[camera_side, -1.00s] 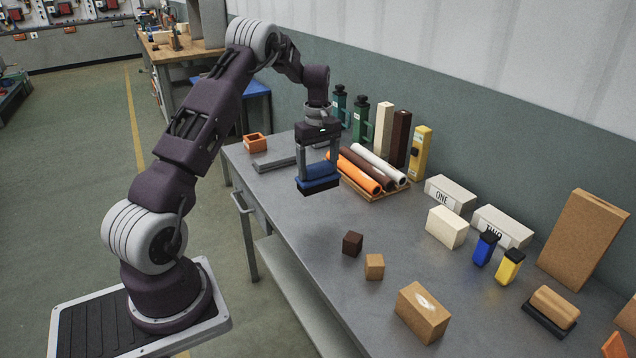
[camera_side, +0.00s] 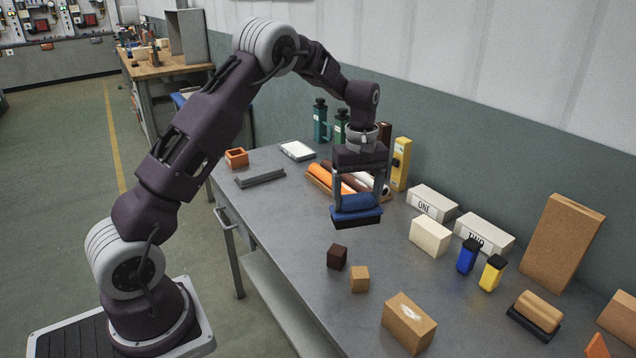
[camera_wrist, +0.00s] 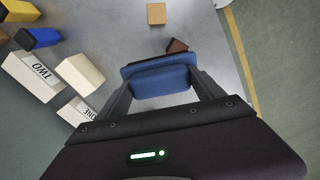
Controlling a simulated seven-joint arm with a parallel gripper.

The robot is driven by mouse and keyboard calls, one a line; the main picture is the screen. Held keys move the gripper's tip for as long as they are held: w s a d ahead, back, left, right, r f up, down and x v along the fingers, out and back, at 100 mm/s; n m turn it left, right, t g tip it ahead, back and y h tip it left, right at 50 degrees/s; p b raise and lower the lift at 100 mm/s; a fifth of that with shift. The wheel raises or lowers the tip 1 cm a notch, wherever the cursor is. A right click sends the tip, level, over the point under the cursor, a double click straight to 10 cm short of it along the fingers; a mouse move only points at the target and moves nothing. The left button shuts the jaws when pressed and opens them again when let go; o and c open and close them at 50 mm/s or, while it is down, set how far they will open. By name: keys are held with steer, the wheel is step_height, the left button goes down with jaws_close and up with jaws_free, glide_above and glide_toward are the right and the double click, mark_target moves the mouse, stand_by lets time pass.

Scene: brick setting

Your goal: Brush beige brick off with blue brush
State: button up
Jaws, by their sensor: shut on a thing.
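My gripper (camera_side: 360,198) is shut on the blue brush (camera_side: 357,213), which has a blue handle and a dark underside. It is held above the table, left of the cream block (camera_side: 430,237). The brush also shows in the wrist view (camera_wrist: 160,80) between my fingers. A tan-beige brick (camera_side: 409,322) with a white dusty patch on top lies at the table's front, apart from the brush. The cream block also shows in the wrist view (camera_wrist: 79,75). I cannot tell for sure which of these two is the task's beige brick.
A dark brown cube (camera_side: 337,256) and a tan cube (camera_side: 359,279) lie between the brush and the dusty brick. White boxes (camera_side: 432,203), a blue bottle (camera_side: 468,256), a yellow bottle (camera_side: 491,272) and a wooden-handled brush (camera_side: 538,312) stand right. Rolls (camera_side: 325,183) lie behind.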

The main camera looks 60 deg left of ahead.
steer(key=s+d+r+m, duration=0.1)
steer(key=s+d+m, duration=0.15)
steer(key=d, duration=0.85)
steer(key=s+d+r+m, duration=0.2)
steer(key=d+m, duration=0.1)
steer(key=d, duration=0.8)
steer(key=shift+n, duration=0.25)
steer(key=shift+s+a+f, duration=0.1)
steer(key=shift+f, duration=4.1)
steer(key=shift+d+r, duration=0.1)
steer(key=shift+d, duration=0.3)
steer(key=shift+c, duration=0.7)
steer(key=shift+d, duration=1.5)
steer(key=shift+a, duration=1.95)
step_height(320, 180, up, 8)
steer(key=shift+d+f, duration=0.1)
steer(key=shift+f, duration=0.1)
